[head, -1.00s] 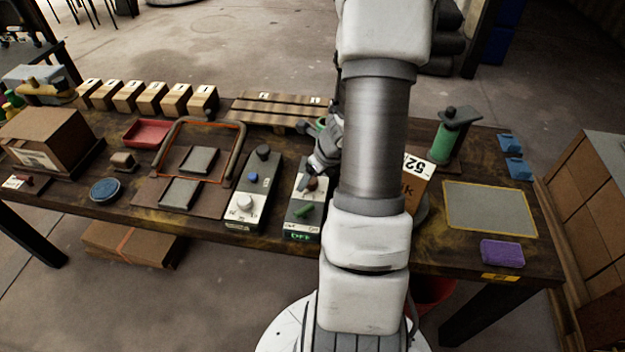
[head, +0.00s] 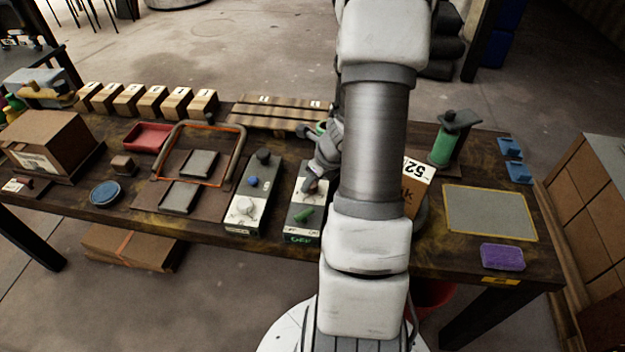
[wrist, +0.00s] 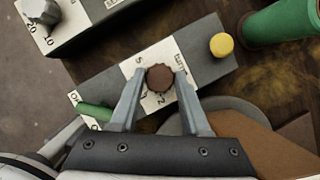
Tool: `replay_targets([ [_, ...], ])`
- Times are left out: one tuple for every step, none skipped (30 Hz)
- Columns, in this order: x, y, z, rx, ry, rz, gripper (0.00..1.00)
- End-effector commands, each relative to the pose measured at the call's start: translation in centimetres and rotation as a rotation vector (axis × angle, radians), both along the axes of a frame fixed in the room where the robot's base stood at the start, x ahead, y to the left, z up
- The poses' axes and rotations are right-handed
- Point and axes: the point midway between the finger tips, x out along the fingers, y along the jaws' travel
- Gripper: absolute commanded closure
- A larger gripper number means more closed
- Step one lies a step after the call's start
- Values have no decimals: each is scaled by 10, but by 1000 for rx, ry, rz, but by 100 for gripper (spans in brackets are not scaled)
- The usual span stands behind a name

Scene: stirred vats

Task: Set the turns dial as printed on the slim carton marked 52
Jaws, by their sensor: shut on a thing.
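The turns dial is a brown round knob (wrist: 160,78) on a grey control box with a white printed scale. In the wrist view my gripper (wrist: 159,80) has its two fingers closed against opposite sides of this knob. In the head view my gripper (head: 313,182) is at the box (head: 303,220), mostly behind my arm. The box also has a green lever (wrist: 95,110) and a yellow button (wrist: 221,45). The carton marked 52 (head: 419,170) stands right of my arm, partly hidden by it; its printed setting cannot be read.
A second control box (head: 243,208) with a pale knob and a blue button stands just left. A green spool on a stand (head: 442,145), a grey mat (head: 490,210) and a purple sponge (head: 502,256) are on the right. An orange-edged frame (head: 238,160) stands further left.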

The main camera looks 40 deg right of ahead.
Motion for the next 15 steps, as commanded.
replay_targets([
  [0,0,0,0,1,13,100],
  [0,-1,1,-1,1,23,100],
  [0,-1,1,-1,1,41,100],
  [0,-1,1,-1,1,56,100],
  [0,-1,1,-1,1,72,100],
  [0,-1,1,0,1,97,100],
  [0,-1,1,0,1,119,100],
  [0,-1,1,0,2,140,100],
  [0,-1,1,-1,1,171,100],
  [0,-2,1,-1,1,197,100],
  [1,-2,1,0,1,222,100],
  [0,-2,1,0,2,260,100],
  [1,-2,1,0,1,286,100],
  [1,-3,1,0,1,316,100],
  [1,-3,1,0,1,353,100],
])
